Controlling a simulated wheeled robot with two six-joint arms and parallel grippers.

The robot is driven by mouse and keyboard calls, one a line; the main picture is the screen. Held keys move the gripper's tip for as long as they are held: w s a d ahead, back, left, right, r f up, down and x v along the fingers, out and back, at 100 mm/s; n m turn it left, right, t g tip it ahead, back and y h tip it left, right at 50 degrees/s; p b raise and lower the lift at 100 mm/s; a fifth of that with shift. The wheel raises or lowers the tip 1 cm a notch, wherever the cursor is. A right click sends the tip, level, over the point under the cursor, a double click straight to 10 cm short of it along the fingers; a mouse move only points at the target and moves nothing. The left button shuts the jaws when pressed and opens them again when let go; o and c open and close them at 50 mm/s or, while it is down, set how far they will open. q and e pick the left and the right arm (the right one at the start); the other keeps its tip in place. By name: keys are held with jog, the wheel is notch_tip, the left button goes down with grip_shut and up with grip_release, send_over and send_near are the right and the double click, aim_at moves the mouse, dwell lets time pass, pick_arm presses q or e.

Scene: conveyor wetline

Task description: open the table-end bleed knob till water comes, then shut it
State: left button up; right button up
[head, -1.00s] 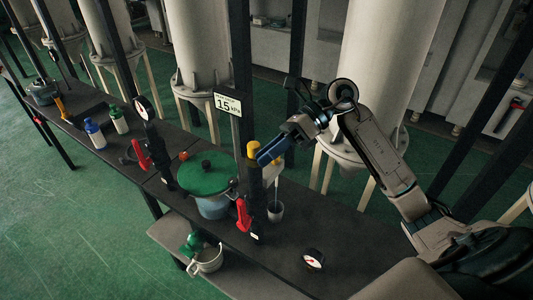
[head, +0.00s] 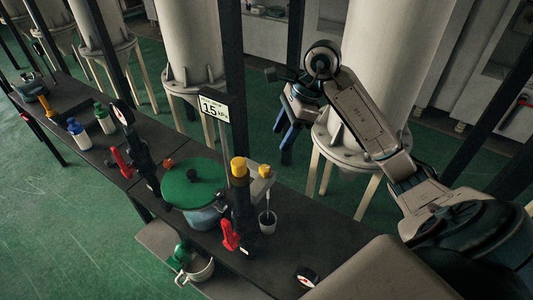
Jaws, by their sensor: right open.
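A yellow knob (head: 238,168) tops the dark upright fitting at the near end of the table. Beside it is a pale spout block (head: 261,184) with a yellow top. A thin pale line, which looks like a water stream, runs from the block down to a small grey cup (head: 267,226). My right gripper (head: 285,155) is open and empty, its blue fingers pointing down, behind and to the right of the knob, apart from it. My left gripper is not in view.
A red lever (head: 229,236) is low on the fitting. A green-lidded pot (head: 194,183), a sign reading 15 kPa (head: 214,107) and a gauge (head: 307,277) are nearby. White columns (head: 385,75) stand behind. A bucket (head: 198,268) sits on the lower shelf.

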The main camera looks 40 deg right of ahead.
aim_at(265, 168)
jog(key=a+f, duration=0.1)
jog(key=f, duration=0.1)
jog(key=a+f+b, duration=0.1)
jog(key=f, duration=0.1)
jog(key=a+f, duration=0.1)
jog(key=f, duration=0.1)
jog(key=shift+s+a, duration=0.2)
jog(key=shift+a, duration=0.15)
jog(key=shift+w+a+f+b, duration=0.1)
jog(key=shift+w+f+b, duration=0.15)
jog(key=shift+f, duration=0.4)
jog(key=shift+w+a+f+b, duration=0.1)
jog(key=shift+w+f+b, duration=0.15)
jog(key=shift+f, duration=0.35)
jog(key=shift+a+f, duration=0.2)
jog(key=shift+f, duration=0.1)
jog(key=shift+s, duration=0.1)
jog(key=shift+c, duration=1.3)
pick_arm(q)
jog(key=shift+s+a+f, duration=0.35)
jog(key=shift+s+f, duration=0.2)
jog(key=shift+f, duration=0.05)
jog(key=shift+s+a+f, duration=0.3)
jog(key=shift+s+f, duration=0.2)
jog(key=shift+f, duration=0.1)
pick_arm(e)
jog(key=c, duration=0.7)
